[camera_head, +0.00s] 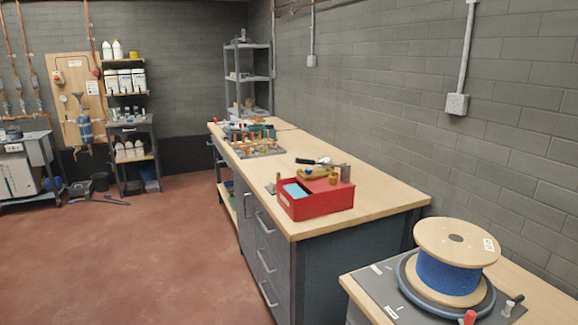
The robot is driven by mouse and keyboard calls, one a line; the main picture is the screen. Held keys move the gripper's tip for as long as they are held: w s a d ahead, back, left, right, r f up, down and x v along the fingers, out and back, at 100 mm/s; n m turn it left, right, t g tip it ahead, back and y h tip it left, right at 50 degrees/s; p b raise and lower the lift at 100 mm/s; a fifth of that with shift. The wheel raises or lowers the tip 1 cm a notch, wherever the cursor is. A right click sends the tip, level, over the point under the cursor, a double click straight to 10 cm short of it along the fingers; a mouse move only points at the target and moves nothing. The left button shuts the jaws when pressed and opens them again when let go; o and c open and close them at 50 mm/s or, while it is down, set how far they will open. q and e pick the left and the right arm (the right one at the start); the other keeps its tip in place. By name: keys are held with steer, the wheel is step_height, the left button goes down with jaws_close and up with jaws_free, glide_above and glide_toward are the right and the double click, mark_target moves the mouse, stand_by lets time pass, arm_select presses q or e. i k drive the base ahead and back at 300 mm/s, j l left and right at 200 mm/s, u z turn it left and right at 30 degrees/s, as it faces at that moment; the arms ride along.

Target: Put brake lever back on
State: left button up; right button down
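A cable drum (457,240) with wooden flanges and blue cable stands on a round grey base (410,281) on the near right bench. A small grey part with a dark handle (512,303) is at the right of the base. A red-topped part (468,318) is at the lower picture edge, partly cut off. I cannot tell which of these, if either, is the brake lever. Neither of my grippers is in view.
A long workbench (380,190) carries a red tool box (320,203), a black-handled tool (308,161) and several copper-coloured fittings (250,145). Grey shelving (248,80) stands at its far end. The red floor (140,260) to the left is mostly open.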

mark_target(518, 300)
steer(key=z, duration=1.6)
steer(key=i+z, duration=0.25)
steer(key=z, duration=0.15)
steer(key=i+z, duration=0.2)
steer(key=z, duration=0.2)
steer(key=i+j+z, duration=0.15)
steer(key=z, duration=0.3)
steer(key=i+j, duration=0.05)
steer(key=i, duration=0.05)
